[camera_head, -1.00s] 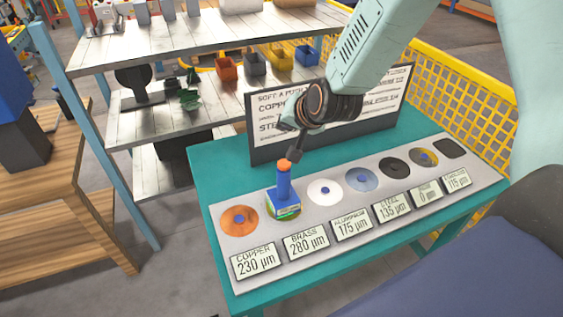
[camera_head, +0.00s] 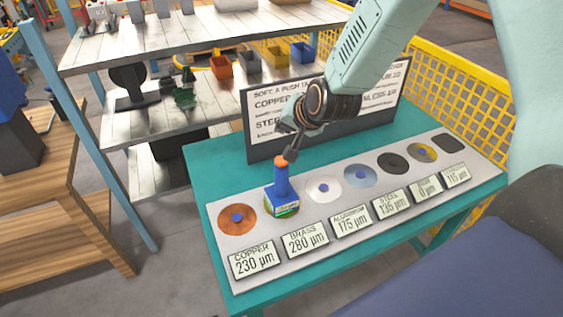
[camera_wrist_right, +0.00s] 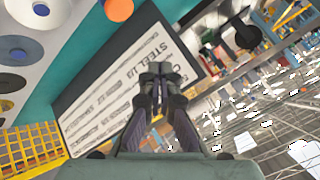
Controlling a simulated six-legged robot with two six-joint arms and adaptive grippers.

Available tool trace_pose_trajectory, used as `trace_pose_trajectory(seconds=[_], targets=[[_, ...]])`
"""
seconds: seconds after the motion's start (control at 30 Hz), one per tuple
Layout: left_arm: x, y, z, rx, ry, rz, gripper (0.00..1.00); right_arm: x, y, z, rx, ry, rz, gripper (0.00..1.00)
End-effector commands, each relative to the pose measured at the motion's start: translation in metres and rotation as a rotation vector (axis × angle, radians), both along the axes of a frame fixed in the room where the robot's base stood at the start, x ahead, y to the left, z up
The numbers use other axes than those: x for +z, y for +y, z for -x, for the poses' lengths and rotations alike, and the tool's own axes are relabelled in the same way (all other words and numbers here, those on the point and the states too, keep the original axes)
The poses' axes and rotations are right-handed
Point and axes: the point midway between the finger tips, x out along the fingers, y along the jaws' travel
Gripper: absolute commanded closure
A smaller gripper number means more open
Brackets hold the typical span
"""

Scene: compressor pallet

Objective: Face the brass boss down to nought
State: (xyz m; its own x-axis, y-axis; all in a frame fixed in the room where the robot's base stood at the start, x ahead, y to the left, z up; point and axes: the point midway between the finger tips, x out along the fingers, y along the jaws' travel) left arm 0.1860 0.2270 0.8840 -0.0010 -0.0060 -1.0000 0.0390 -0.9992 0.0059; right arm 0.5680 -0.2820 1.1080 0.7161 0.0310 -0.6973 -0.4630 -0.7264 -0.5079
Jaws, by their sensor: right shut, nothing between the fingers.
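A blue tool with an orange top (camera_head: 281,185) stands upright over the second round boss on the grey plate (camera_head: 240,263). It hides most of the brass boss, whose greenish-gold rim (camera_head: 290,211) shows below it. The card in front (camera_head: 305,240) reads BRASS 280 µm. My right gripper (camera_head: 290,154) is shut and empty, its tips just above the orange top; I cannot tell whether they touch. In the wrist view the closed fingertips (camera_wrist_right: 160,70) point toward the board, with the orange top (camera_wrist_right: 118,8) at the upper edge. My left gripper is not in view.
Other bosses lie along the plate, with copper (camera_head: 237,218) at the left and a dark one (camera_head: 392,163) further right. A sign board (camera_head: 262,148) stands behind on the teal table (camera_head: 215,157). A yellow mesh fence (camera_head: 480,95) and shelves (camera_head: 190,40) stand beyond.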

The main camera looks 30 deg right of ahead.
Motion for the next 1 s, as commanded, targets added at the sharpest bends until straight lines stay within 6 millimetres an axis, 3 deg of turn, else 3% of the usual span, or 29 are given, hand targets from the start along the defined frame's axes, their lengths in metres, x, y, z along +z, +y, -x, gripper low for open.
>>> trace_pose_trajectory(seconds=[0.03, 0.53, 1.0], targets=[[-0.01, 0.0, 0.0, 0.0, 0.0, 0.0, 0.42, -0.01, 0.0, 0.0, 0.001, 0.0, 0.001, 1.0], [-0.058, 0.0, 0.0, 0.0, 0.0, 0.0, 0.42, -0.067, 0.001, 0.0, 0.001, 0.001, 0.001, 1.0], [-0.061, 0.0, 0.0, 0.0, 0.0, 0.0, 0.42, -0.071, 0.001, 0.0, 0.001, 0.0, 0.001, 1.0]])
